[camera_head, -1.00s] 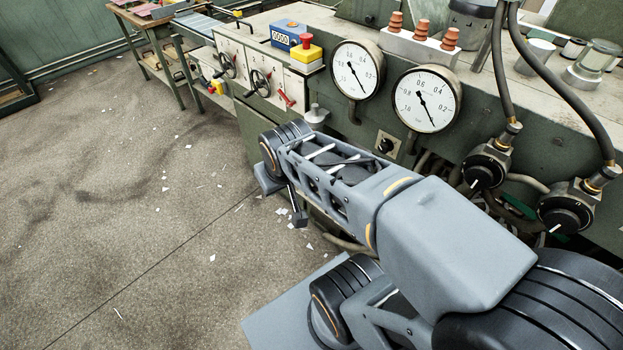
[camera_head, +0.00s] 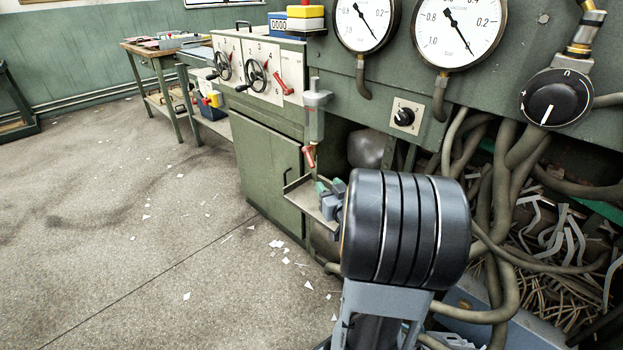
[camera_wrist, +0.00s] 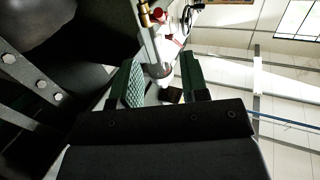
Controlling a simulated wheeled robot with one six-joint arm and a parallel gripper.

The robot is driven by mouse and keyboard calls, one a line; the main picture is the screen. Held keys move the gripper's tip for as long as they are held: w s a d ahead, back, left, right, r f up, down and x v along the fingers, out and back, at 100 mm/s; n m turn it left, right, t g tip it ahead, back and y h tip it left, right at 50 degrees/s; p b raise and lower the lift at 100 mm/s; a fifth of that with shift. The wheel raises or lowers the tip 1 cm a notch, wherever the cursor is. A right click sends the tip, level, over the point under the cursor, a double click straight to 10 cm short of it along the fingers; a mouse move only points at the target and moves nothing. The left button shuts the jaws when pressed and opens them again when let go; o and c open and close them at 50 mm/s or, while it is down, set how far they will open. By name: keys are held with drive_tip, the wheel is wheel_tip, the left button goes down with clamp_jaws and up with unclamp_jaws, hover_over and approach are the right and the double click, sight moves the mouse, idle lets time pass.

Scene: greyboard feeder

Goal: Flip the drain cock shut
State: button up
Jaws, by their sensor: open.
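The drain cock has a small red lever (camera_head: 309,157), which hangs steeply, slightly tilted, below a grey cylindrical bowl (camera_head: 315,122) on the machine's front. In the wrist view, a pale pipe (camera_wrist: 151,45) with red parts (camera_wrist: 158,15) beside it lies beyond the fingertips. I cannot tell there which red part is the lever. My gripper (camera_head: 325,189) is open, just below and slightly right of the lever in the head view. Its green-padded fingers also show in the wrist view (camera_wrist: 163,78), apart, with nothing clearly held. My arm hides part of the area behind it.
A small metal tray (camera_head: 312,203) sits under the cock, close to my gripper. Left are a green cabinet (camera_head: 265,160) and handwheels (camera_head: 257,77). A black knob (camera_head: 403,117), two gauges and thick hoses (camera_head: 485,185) are on the right. The floor at left is open, with paper scraps.

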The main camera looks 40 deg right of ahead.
sight(314, 166)
drive_tip(key=b+x, duration=0.3)
drive_tip(key=x, duration=1)
drive_tip(key=shift+w+d+b, duration=0.15)
drive_tip(key=shift+w+b, duration=0.15)
drive_tip(key=shift+c, duration=0.2)
clamp_jaws()
